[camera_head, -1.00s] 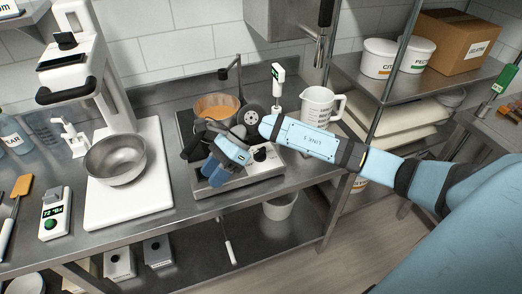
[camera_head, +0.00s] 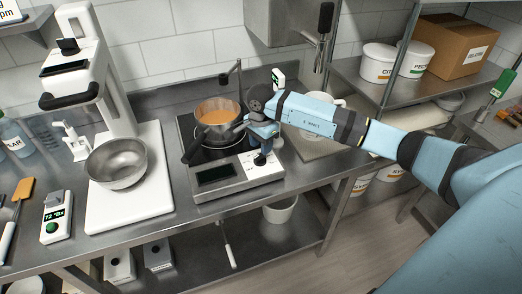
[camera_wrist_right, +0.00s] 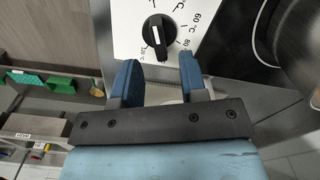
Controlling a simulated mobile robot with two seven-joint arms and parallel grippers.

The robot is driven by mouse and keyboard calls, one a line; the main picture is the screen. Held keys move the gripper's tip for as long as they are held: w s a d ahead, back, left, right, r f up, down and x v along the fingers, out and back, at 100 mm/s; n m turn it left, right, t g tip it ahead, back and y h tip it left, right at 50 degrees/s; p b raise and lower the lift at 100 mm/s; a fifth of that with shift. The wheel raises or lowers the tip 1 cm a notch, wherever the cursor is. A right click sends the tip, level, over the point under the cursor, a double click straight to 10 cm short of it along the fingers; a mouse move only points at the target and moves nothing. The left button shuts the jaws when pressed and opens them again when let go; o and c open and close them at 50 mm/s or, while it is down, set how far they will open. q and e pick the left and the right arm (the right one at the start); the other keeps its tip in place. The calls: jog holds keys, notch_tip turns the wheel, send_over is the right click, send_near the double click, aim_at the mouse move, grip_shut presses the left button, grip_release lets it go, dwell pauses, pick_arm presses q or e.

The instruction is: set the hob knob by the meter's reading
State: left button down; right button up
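The hob (camera_head: 240,183) stands on the counter with a dark display and a black knob (camera_head: 261,158) on its front panel. In the right wrist view the knob (camera_wrist_right: 157,36) has a white line and lies just beyond my fingertips, with temperature marks around it. I cannot tell which mark the line indicates. My right gripper (camera_head: 263,134) is above the knob; in the wrist view its blue fingers (camera_wrist_right: 160,75) are apart with nothing between them. A white handheld meter (camera_head: 57,217) at left shows what looks like 72 °Bx. My left gripper is out of view.
A pan of orange liquid (camera_head: 216,114) sits on the hob beside my right gripper, its dark handle toward the front left. A small white device with a green display (camera_head: 278,77) stands behind my wrist. A steel bowl (camera_head: 117,161) is to the left.

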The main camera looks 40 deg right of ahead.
aim_at(260, 158)
notch_tip(260, 158, down, 3)
jog(key=shift+f, duration=0.45)
grip_shut()
